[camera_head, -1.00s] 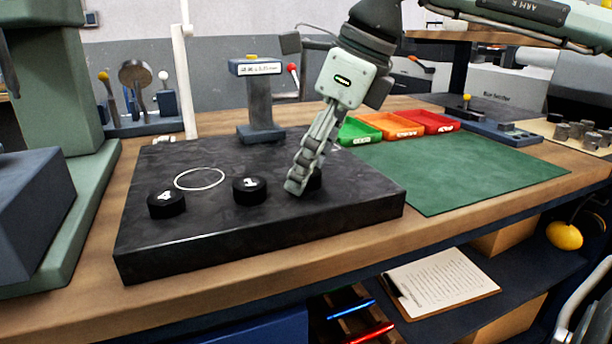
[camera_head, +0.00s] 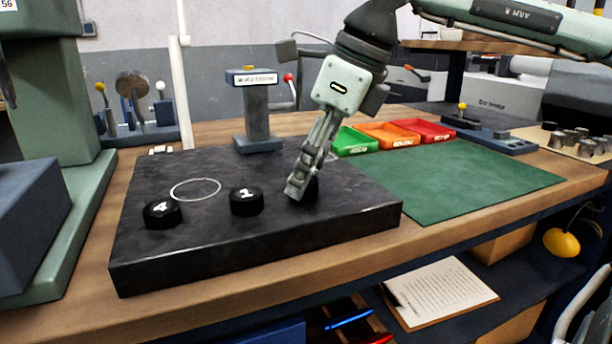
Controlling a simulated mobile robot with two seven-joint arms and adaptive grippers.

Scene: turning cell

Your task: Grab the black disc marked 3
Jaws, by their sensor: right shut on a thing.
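My right gripper (camera_head: 300,190) reaches down onto the black slab (camera_head: 255,245) and is shut on a black disc (camera_head: 313,189). The fingers cover most of this disc, and its number cannot be read. It sits at or just above the slab's top; I cannot tell which. A black disc marked 1 (camera_head: 246,201) lies on the slab just left of the gripper. A black disc marked 4 (camera_head: 163,214) lies farther left, near a white circle (camera_head: 196,189) drawn on the slab. My left gripper is not in view.
Green (camera_head: 356,142), orange (camera_head: 390,136) and red (camera_head: 426,131) trays stand beyond the clear green mat (camera_head: 455,178). A green machine column (camera_head: 55,120) stands at the left.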

